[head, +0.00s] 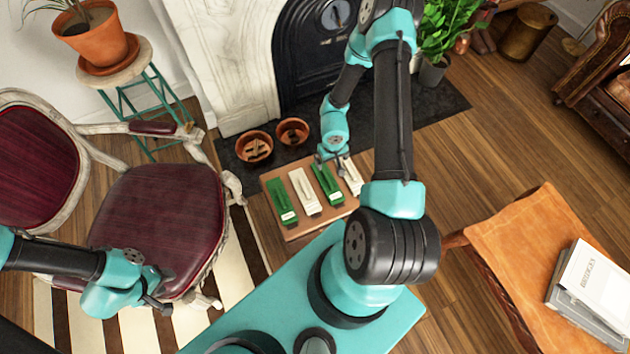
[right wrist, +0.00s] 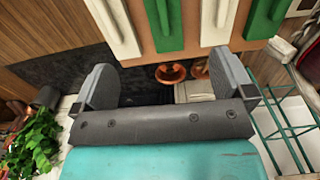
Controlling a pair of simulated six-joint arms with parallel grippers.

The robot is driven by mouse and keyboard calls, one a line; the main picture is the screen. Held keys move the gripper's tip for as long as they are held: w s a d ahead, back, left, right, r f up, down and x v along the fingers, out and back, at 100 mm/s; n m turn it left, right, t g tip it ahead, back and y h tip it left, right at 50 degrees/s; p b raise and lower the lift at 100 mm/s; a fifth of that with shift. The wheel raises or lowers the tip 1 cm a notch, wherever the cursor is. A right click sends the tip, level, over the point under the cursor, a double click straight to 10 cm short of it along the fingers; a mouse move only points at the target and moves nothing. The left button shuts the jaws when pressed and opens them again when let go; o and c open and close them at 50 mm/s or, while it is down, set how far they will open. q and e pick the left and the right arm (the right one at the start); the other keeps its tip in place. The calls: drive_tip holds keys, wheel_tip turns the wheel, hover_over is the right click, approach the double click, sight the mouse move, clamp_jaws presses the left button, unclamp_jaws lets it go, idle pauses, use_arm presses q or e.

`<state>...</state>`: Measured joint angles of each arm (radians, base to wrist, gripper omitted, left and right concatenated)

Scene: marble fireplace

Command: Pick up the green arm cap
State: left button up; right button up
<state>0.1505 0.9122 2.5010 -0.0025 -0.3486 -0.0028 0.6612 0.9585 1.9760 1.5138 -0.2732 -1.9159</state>
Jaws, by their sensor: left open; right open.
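Two green pieces lie on a wooden board (head: 290,236), alternating with two white pieces. I cannot tell which green piece is the arm cap. One green piece (head: 282,203) is at the board's left end; the other green piece (head: 327,186) is between the white pieces. My right gripper (head: 332,160) is open and empty near the far end of this second green piece. In the right wrist view, that green piece (right wrist: 163,22) is above the gap between the open fingers, apart from them. My left gripper (head: 162,290) is open and empty, in front of the red chair.
White pieces (head: 304,191) (head: 352,178) flank the middle green piece closely. Two terracotta bowls (head: 254,147) (head: 292,132) stand behind the board, before the fireplace (head: 232,62).

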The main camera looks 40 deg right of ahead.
drive_tip(key=shift+w, duration=0.15)
drive_tip(key=shift+f, duration=0.1)
approach(328, 179)
drive_tip(key=f, duration=0.5)
drive_tip(key=shift+s+d+f, duration=0.15)
drive_tip(key=shift+s+f, duration=0.05)
drive_tip(key=shift+f, duration=0.3)
drive_tip(key=shift+w+f, duration=0.15)
drive_tip(key=shift+f, duration=2.4)
drive_tip(key=shift+c, duration=0.5)
drive_tip(key=c, duration=0.9)
